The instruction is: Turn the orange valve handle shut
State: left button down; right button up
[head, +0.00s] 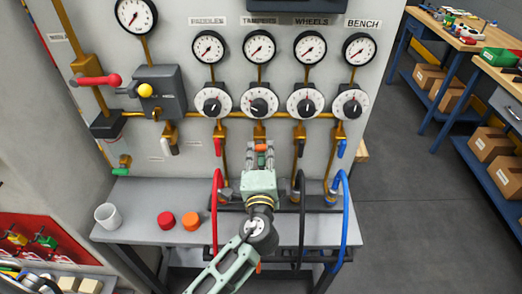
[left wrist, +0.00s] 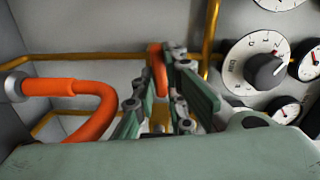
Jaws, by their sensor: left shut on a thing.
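The orange valve handle (head: 261,160) is on the panel under the second small gauge, mostly hidden by my left gripper (head: 263,152) in the head view. In the left wrist view the orange handle (left wrist: 157,62) stands between the fingertips of my left gripper (left wrist: 159,75), which is shut on it. The handle's grip hangs roughly downward from the brass pipe. Its lower end is hidden by the fingers. My right gripper is in neither view.
A red hose (head: 214,210) is left of my arm; a black hose (head: 301,220) and a blue hose (head: 345,215) are right. An orange hose (left wrist: 95,120) curves close by my gripper. A white mug (head: 107,216), red cap (head: 166,220) and orange cap (head: 190,221) stand on the shelf.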

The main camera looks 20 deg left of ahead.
pick_arm(q)
jog(key=shift+r+m, duration=0.25)
jog(key=shift+m, duration=0.45)
jog(key=c, duration=1.8)
grip_release()
jog(key=shift+w+f, duration=0.1)
jog(key=shift+f, duration=0.1)
